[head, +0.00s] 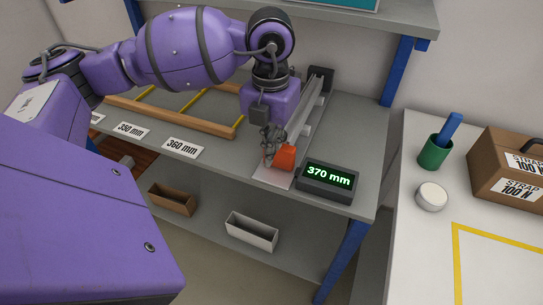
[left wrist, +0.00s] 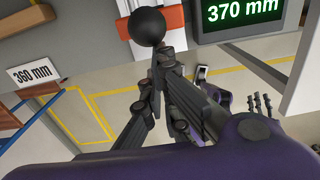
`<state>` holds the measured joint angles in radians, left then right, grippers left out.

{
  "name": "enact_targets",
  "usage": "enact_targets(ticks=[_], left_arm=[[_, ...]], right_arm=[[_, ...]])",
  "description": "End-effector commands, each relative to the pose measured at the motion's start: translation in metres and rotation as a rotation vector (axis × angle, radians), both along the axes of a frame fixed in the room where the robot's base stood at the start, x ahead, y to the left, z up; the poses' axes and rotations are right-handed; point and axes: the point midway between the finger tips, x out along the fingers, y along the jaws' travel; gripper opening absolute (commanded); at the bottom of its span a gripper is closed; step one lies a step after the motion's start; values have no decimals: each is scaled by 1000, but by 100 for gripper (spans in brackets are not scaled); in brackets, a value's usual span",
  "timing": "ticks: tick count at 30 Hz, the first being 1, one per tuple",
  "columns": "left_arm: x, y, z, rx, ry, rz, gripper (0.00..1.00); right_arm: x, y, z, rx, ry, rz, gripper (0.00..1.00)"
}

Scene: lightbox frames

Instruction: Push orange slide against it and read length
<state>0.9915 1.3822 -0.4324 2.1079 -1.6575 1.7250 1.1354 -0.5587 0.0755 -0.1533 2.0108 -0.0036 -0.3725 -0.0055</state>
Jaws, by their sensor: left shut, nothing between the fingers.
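The orange slide (head: 285,157) sits at the near end of a grey measuring rail (head: 306,112) on the bench. A dark display (head: 328,182) beside it reads 370 mm in green; the left wrist view shows the same reading on the display (left wrist: 240,12). My left gripper (head: 268,155) is shut and empty, just left of the orange slide in the head view. In the left wrist view its fingertips (left wrist: 157,52) are close to a black ball knob (left wrist: 147,26) in front of the slide (left wrist: 176,14). Whether they touch is unclear.
Wooden frame bars (head: 172,117) lie on the bench to the left, behind labels reading 350 mm (head: 131,130) and 360 mm (head: 183,147). A brown bin (head: 172,199) and a white bin (head: 251,231) stand on the lower shelf. A white table (head: 415,245) is at right.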

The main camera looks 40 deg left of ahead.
Motion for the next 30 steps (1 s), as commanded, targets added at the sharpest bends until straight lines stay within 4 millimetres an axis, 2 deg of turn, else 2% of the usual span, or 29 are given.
enact_targets(ticks=[17,30], left_arm=[[20,5,0,0,0,0,0],[20,5,0,0,-2,0,0]], right_arm=[[-5,0,-8,0,11,0,40],[-5,0,-8,0,11,0,40]])
